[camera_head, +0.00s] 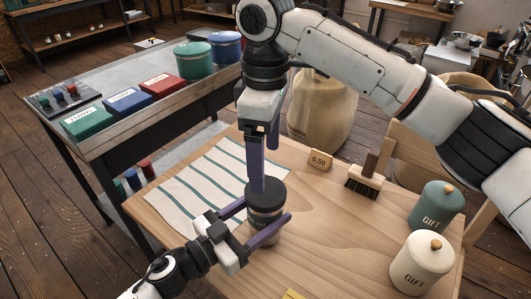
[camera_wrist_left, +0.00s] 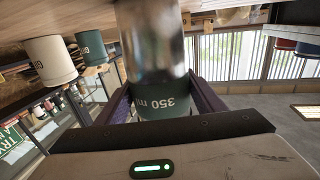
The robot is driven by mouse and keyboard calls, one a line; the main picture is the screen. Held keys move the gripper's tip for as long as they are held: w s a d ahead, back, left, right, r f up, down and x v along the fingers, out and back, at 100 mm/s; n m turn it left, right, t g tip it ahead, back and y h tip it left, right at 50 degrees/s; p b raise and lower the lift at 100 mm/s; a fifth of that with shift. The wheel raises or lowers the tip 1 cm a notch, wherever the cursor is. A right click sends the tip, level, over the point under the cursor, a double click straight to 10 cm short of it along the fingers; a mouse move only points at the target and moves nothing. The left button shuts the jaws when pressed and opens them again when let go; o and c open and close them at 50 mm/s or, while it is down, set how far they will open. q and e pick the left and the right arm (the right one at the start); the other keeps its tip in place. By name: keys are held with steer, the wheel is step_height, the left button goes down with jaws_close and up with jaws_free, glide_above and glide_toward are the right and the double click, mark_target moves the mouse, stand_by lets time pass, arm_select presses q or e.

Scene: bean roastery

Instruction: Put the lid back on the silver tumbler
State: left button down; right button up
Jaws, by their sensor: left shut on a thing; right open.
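The silver tumbler (camera_head: 264,222) stands upright on the wooden table, with a dark green band. My left gripper (camera_head: 266,213) is shut on it from the front left, a finger on each side. In the left wrist view the tumbler (camera_wrist_left: 152,45) shows upside down, its band reading "350 ml". The black lid (camera_head: 267,196) lies flat on the tumbler's top; I cannot tell if it is fully seated. My right gripper (camera_head: 260,180) points straight down at the lid, open, its fingertips at the lid's back part.
A striped cloth (camera_head: 195,185) lies to the left. A price block (camera_head: 320,160), a brush (camera_head: 365,178) and two gift canisters, green (camera_head: 437,206) and cream (camera_head: 421,264), stand to the right. The table between the tumbler and canisters is clear. A sack (camera_head: 322,110) stands behind.

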mark_target(266, 190)
stand_by(0.3)
steer(key=shift+f, duration=4)
steer(key=c, duration=1.1)
steer(key=o, duration=1.3)
steer(key=shift+c, duration=0.2)
steer(key=shift+r, duration=0.1)
step_height(266, 190, up, 12)
